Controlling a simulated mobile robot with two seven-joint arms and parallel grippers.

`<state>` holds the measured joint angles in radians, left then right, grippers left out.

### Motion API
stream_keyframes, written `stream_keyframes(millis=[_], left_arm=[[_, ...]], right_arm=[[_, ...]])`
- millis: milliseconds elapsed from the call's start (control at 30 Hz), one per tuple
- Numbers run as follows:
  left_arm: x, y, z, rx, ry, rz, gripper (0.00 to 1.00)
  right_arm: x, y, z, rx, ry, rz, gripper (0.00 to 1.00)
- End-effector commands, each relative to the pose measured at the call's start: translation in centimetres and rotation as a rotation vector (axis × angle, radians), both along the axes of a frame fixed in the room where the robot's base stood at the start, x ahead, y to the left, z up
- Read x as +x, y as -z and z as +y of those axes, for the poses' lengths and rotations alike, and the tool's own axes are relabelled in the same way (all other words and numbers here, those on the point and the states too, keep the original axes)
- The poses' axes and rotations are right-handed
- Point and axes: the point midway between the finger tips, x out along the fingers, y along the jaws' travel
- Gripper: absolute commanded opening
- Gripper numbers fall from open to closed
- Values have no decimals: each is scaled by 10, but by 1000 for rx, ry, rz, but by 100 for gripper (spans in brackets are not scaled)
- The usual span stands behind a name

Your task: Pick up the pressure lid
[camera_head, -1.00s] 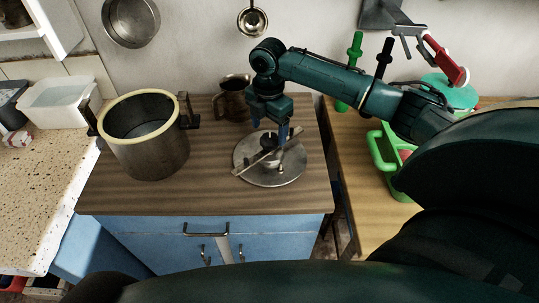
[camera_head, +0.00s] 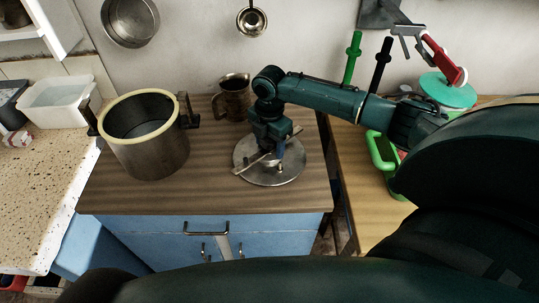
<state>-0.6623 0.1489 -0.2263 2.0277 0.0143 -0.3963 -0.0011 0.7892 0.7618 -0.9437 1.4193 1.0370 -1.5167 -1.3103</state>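The pressure lid (camera_head: 287,174) is a round grey metal disc with a bar handle across its top. It lies flat on the brown wooden counter in the middle of the view. My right gripper (camera_head: 274,158) points down over the lid's centre, at the bar and knob. The wrist and hand hide the fingertips and part of the bar, so I cannot tell whether the fingers are closed on it. The open metal pressure pot (camera_head: 156,157) with a cream rim and dark side handles stands to the left of the lid. My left gripper is not in view.
A brown metal jug (camera_head: 232,101) stands behind the lid, close to my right wrist. A green basket (camera_head: 378,160) and green and black upright bottles or rods stand on the right table. A white tub (camera_head: 58,103) is at far left. Counter space between pot and lid is clear.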

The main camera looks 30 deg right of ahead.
Motion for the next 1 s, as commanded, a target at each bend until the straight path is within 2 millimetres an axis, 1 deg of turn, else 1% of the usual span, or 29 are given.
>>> stream_keyframes(millis=[33, 67, 700, 1000], left_arm=[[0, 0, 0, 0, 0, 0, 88], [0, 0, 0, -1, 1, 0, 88], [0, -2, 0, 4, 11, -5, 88], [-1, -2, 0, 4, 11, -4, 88]], right_arm=[[0, 0, 0, 0, 0, 0, 54], [0, 0, 0, 0, 0, 0, 52], [0, -1, 0, 0, 0, 0, 0], [1, -2, 0, 1, 1, -3, 0]])
